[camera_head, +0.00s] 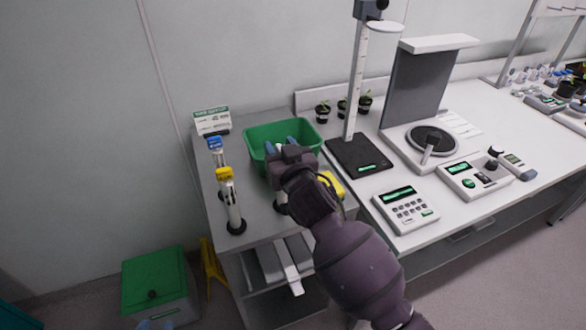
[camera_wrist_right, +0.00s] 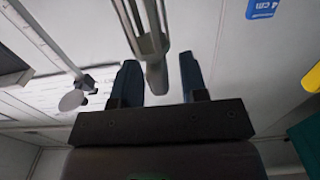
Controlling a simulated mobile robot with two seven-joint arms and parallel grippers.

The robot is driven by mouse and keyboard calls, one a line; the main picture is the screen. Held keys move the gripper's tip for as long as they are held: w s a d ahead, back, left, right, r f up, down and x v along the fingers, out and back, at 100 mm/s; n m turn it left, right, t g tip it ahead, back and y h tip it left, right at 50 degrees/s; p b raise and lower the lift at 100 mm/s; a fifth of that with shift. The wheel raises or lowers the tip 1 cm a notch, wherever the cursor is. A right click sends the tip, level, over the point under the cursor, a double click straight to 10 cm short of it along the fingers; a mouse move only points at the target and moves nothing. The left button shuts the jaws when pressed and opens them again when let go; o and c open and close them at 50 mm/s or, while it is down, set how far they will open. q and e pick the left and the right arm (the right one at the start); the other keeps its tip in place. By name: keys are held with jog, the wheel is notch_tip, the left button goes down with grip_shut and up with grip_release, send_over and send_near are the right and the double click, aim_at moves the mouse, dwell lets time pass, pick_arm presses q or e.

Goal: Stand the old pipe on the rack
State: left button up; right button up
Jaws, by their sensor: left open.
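My right gripper (camera_head: 285,155) is over the front of the green bin (camera_head: 262,131) on the side bench, and hides part of it. In the right wrist view its blue fingers (camera_wrist_right: 160,82) are apart. A slender pale grey piece (camera_wrist_right: 152,45) runs down between them, with a gap on the right; contact is unclear. I cannot tell which piece is the old pipe, or pick out the rack. Blue tips of my left gripper (camera_head: 155,324) show at the bottom edge, apart from the bench things.
A blue-topped post (camera_head: 215,146) and a yellow-topped post (camera_head: 227,185) stand at the bench's left. A yellow block (camera_head: 331,186) is beside my right wrist. A height gauge (camera_head: 357,85), balance (camera_head: 405,141) and keypad device (camera_head: 405,206) stand to the right. A green-lidded box (camera_head: 153,279) is on the floor.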

jog(key=v, duration=1)
jog(key=s+d+f+m+g+h, duration=0.1)
jog(key=s+d+f+g+h, duration=0.1)
jog(key=s+d+f, duration=0.7)
jog(key=s+d+f+m+g+h, duration=0.1)
jog(key=s+d+f+g+h, duration=0.2)
jog(key=s+d+f, duration=0.6)
jog(key=d+f, duration=0.5)
jog(key=f, duration=0.3)
jog(key=shift+s+d+m+h, duration=0.2)
jog(key=shift+d+m+h, duration=0.1)
jog(key=shift+d+h, duration=0.1)
